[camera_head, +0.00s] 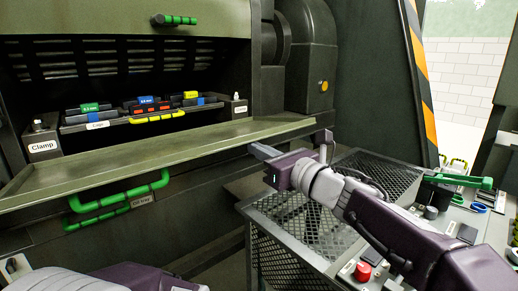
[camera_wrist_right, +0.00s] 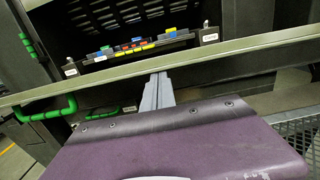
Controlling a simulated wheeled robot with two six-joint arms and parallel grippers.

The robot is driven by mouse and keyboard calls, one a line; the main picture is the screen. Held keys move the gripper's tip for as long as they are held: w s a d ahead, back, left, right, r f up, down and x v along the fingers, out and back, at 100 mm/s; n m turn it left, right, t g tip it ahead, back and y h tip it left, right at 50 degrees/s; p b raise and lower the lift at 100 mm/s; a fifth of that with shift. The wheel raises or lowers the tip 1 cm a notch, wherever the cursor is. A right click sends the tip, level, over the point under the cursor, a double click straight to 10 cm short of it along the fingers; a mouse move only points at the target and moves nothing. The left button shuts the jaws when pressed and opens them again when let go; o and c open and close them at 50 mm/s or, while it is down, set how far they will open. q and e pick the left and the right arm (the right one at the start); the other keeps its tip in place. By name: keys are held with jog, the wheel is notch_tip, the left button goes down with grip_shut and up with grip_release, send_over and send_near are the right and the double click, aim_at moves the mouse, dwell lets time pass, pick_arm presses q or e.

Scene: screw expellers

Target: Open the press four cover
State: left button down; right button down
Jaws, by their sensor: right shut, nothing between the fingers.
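The dark green press (camera_head: 215,60) has a wide open front, with the cage (camera_head: 100,124) and its coloured labelled bars showing inside. A cover panel (camera_head: 95,14) with a short green handle (camera_head: 174,20) sits above this opening. My right gripper (camera_head: 258,150) is shut and empty near the press's front ledge (camera_head: 150,160), below and to the right of the cover handle. In the wrist view its closed grey fingers (camera_wrist_right: 158,92) point toward the ledge (camera_wrist_right: 225,48); I cannot tell if they touch it. My left gripper is out of view.
A green bar handle (camera_head: 118,204) marked oil tray is under the ledge. A clamp label (camera_head: 43,146) is at the left. Green-handled tools (camera_head: 458,181) lie at the right.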

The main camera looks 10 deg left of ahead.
jog(key=shift+r, duration=0.25)
